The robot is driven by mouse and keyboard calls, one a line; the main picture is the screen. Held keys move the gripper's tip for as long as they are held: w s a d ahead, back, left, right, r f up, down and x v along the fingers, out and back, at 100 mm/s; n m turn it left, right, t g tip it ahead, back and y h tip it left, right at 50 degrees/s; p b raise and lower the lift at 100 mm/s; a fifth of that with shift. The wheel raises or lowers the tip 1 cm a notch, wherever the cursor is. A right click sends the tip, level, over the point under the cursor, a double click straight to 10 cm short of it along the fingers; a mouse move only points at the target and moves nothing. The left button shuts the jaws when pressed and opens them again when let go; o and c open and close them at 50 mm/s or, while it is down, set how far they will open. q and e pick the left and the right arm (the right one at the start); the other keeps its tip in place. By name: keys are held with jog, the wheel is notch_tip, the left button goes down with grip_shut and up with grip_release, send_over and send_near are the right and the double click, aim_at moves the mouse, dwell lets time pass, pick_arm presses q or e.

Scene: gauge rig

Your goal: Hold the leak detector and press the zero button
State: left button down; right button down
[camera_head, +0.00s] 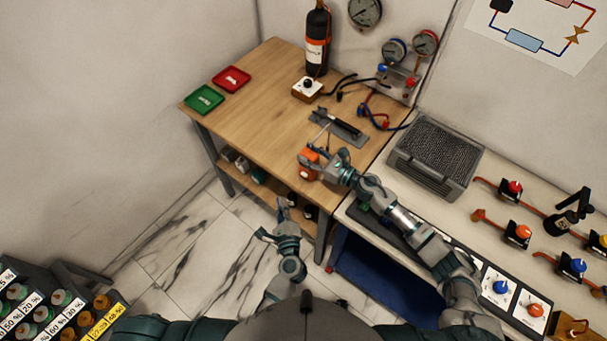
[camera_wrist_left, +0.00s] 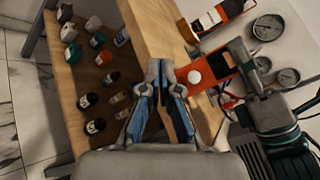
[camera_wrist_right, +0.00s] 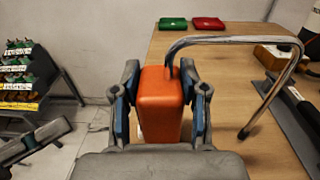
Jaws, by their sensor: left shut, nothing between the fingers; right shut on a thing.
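The leak detector is an orange box with a bent metal probe. My right gripper (camera_head: 318,165) is shut on the leak detector (camera_head: 307,173) and holds it over the front part of the wooden bench. In the right wrist view the orange body (camera_wrist_right: 162,100) sits between the fingers (camera_wrist_right: 160,98), and the probe arches to the right. In the left wrist view the detector (camera_wrist_left: 213,72) shows a round white button (camera_wrist_left: 194,76) on its face. My left gripper (camera_head: 272,218) is shut and empty, in front of the bench edge, apart from the detector. Its fingertips (camera_wrist_left: 163,78) show left of the button.
The wooden bench (camera_head: 262,75) carries a green tray (camera_head: 204,99), a red tray (camera_head: 232,79), a black cylinder (camera_head: 317,42) and a grey cradle (camera_head: 342,128). Bottles stand on the shelf below. A grey meshed box (camera_head: 436,155) and a valve panel are at the right.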

pick_arm(q)
jog(key=shift+w, duration=0.1)
jog(key=shift+w+d, duration=0.8)
jog(key=shift+w, duration=0.4)
jog(key=shift+w+d, duration=0.8)
jog(key=shift+w, duration=0.45)
jog(key=shift+w+d, duration=0.8)
jog(key=shift+w, duration=0.4)
jog(key=shift+w+d, duration=0.2)
jog(key=shift+w, duration=0.1)
jog(key=shift+w+d, duration=0.2)
jog(key=shift+w, duration=0.2)
jog(key=shift+s, duration=0.1)
jog(key=shift+s+a, duration=0.45)
jog(key=shift+s, duration=0.2)
jog(key=shift+s+a, duration=0.1)
jog(key=shift+s+a, duration=0.65)
jog(key=shift+s, duration=0.35)
jog(key=shift+s+a, duration=0.65)
jog(key=shift+s, duration=0.35)
